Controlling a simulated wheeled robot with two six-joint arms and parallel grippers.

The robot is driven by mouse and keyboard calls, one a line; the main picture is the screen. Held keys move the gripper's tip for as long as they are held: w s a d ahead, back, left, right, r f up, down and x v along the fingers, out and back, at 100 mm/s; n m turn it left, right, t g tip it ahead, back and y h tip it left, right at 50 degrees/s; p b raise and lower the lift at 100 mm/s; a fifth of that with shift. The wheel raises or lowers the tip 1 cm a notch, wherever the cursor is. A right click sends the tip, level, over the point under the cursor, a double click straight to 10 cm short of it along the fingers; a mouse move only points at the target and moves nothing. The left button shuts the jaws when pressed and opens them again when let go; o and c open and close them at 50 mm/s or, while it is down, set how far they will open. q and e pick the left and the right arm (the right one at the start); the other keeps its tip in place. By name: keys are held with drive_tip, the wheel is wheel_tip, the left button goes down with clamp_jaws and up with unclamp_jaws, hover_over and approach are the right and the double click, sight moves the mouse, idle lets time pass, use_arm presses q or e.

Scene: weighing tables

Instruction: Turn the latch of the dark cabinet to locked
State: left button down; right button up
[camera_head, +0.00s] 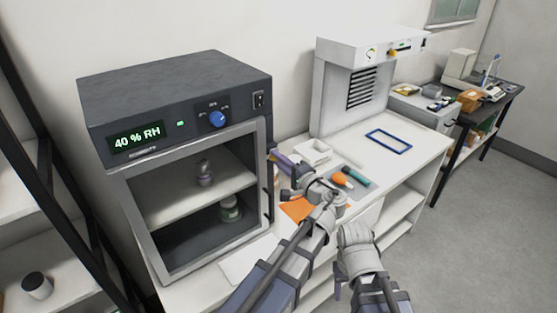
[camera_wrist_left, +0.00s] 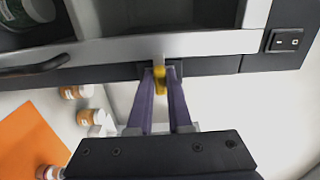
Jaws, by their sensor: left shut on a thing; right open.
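The dark cabinet (camera_head: 180,95) stands at the left, its pale-framed door (camera_head: 198,192) closed as far as I can see. In the left wrist view a yellow latch (camera_wrist_left: 160,79) sits at the door's edge, between the switch and the dark handle. My left gripper (camera_head: 276,160) is at the cabinet's right side. In the wrist view its purple fingers (camera_wrist_left: 164,84) are shut on the latch, whose tab lies in line with them. The latch is not discernible in the head view. My right gripper (camera_head: 339,288) is low in front of the bench, open and away from the cabinet.
Jars stand inside the cabinet, one on the shelf (camera_head: 205,172) and one below (camera_head: 229,209). Several orange-and-white bottles (camera_wrist_left: 78,92) and an orange mat (camera_wrist_left: 28,142) lie on the bench near the left gripper. A black rack (camera_head: 62,200) stands at left.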

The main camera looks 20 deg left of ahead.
use_arm(q)
drive_tip(key=shift+s+f, duration=0.1)
drive_tip(key=c, duration=0.8)
unclamp_jaws()
drive_tip(key=shift+c, duration=0.2)
drive_tip(key=shift+s, duration=0.1)
